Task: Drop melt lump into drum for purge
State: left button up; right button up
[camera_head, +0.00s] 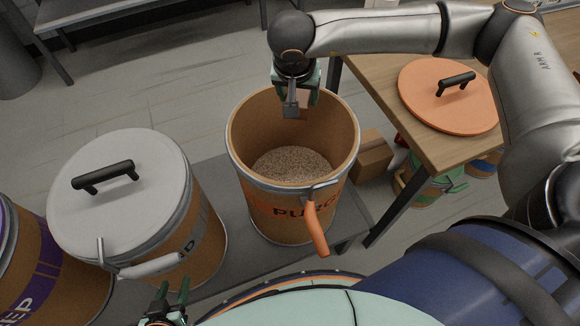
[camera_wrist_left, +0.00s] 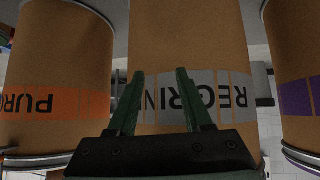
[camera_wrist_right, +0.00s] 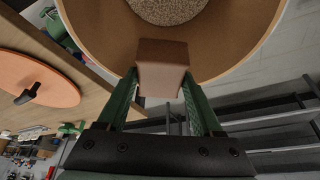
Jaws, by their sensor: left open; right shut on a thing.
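The open purge drum (camera_head: 277,207) stands on a low grey platform with an orange band and beige pellets (camera_head: 291,164) inside. My right gripper (camera_head: 296,100) is over the drum's far rim, shut on a pinkish-brown melt lump (camera_head: 304,98). In the right wrist view, the lump (camera_wrist_right: 162,66) sits between the fingertips (camera_wrist_right: 162,88), with the drum's open mouth beyond it. My left gripper (camera_head: 172,300) is open and empty at the lower left; in the left wrist view its fingers (camera_wrist_left: 156,88) point at the regrind drum (camera_wrist_left: 205,60).
The regrind drum (camera_head: 196,234) has a grey lid (camera_head: 120,190). A purple-banded drum (camera_head: 40,270) stands farther left. An orange lid (camera_head: 447,97) lies on the wooden table (camera_head: 415,135) at right. A cardboard box (camera_head: 373,155) is beside the purge drum.

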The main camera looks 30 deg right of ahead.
jog(key=shift+s+f+b, duration=0.15)
jog(key=shift+f+b, duration=0.25)
jog(key=shift+f, duration=0.3)
notch_tip(320, 180, down, 4)
jog(key=shift+f+b, duration=0.2)
jog(key=shift+b, duration=0.9)
jog(key=o, duration=1.3)
jog(key=shift+c, duration=0.2)
jog(key=shift+o, duration=0.7)
pick_arm(q)
jog(key=shift+w+d+f, duration=0.2)
jog(key=shift+d+f, duration=0.7)
jog(key=shift+f, duration=0.1)
pick_arm(e)
jog(key=v, duration=1.2)
jog(key=shift+r, duration=0.25)
